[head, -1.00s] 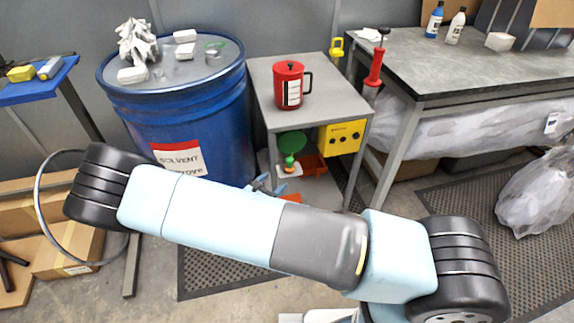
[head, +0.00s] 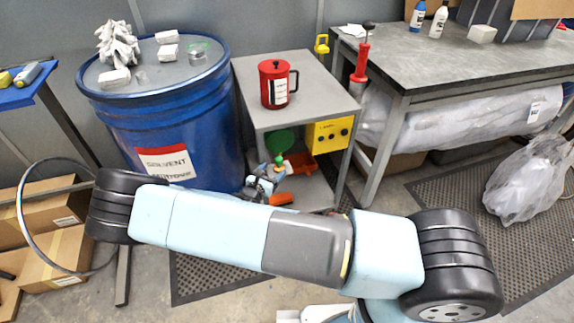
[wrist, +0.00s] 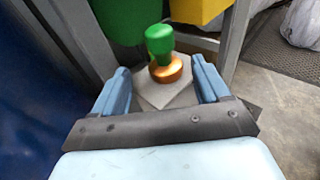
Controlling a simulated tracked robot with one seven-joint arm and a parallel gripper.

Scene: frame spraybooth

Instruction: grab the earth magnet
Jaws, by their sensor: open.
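The earth magnet, with a green knob and a shiny copper-coloured base, stands upright on a pale flat pad (wrist: 153,94) in the wrist view (wrist: 160,42). In the head view its green knob (head: 280,160) shows on the small table's lower level, partly hidden by my gripper. My gripper (wrist: 160,86) is open and empty. Its two blue fingers stand to the left and right of the magnet in the wrist view, with the magnet farther off between them. My gripper (head: 264,179) also shows in the head view, beside the blue drum.
The small grey table (head: 320,85) stands over the magnet, its legs close by. A yellow box (head: 330,134), green round thing (head: 279,140) and red-orange tray (head: 302,163) crowd the space. The blue drum (head: 170,125) is close left. A red mug (head: 278,84) stands on top.

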